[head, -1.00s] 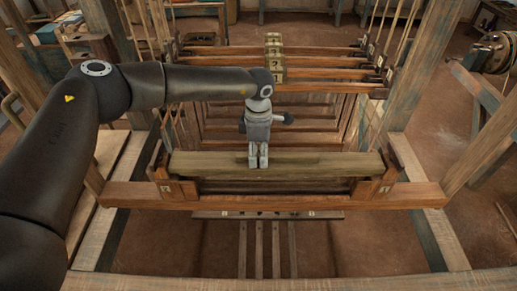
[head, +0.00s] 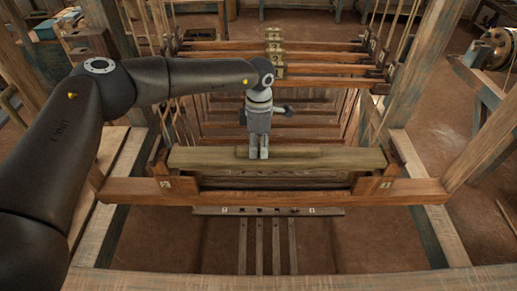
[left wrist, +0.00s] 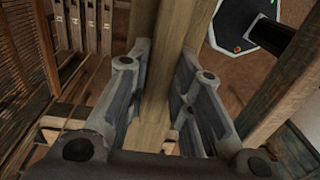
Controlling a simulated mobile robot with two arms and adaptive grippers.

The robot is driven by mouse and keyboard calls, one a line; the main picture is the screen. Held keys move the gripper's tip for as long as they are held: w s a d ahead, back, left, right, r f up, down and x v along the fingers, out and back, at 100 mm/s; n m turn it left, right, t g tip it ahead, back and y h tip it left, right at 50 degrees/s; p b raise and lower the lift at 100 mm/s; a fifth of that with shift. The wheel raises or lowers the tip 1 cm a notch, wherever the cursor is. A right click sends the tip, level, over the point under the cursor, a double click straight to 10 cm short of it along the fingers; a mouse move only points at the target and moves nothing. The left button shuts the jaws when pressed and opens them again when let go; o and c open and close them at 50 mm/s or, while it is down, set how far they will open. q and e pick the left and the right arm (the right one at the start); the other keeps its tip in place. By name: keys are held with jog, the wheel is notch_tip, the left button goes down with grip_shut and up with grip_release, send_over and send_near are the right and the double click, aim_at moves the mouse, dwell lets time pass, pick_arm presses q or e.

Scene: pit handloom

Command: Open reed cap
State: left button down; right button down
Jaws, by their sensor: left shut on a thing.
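The reed cap (head: 330,158) is a long pale wooden bar across the front of the loom, above a darker lower beam (head: 300,198). A dark gap with the slatted reed shows under the cap. My left gripper (head: 259,152) reaches down from above onto the cap near its middle. In the left wrist view the cap (left wrist: 160,115) runs between the two fingers of the left gripper (left wrist: 168,85), which are shut on it. The fingers' far side is hidden by the cap in the head view. My right gripper is not in view.
Numbered brackets (head: 165,184) hold the cap's ends. Harness bars (head: 330,58) hang behind it, and several treadles (head: 267,248) lie below. Upright loom posts (head: 425,60) stand at the sides. A wooden beam (head: 300,284) crosses the near edge.

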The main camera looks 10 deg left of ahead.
pick_arm(q)
jog(key=shift+w+a+r+g+b, duration=0.15)
jog(key=shift+w+g+b, duration=0.4)
jog(key=shift+b, duration=0.6)
jog(key=shift+w+a+r+g+b, duration=0.1)
jog(key=shift+w+g+b, duration=0.2)
jog(key=shift+g+b, duration=0.6)
jog(key=b, duration=0.2)
jog(key=shift+w+r+h+b, duration=0.2)
jog(key=shift+h+b, duration=0.1)
jog(key=shift+b, duration=0.1)
jog(key=shift+r+g+b, duration=0.1)
jog(key=shift+g+b, duration=0.25)
jog(key=shift+b, duration=0.15)
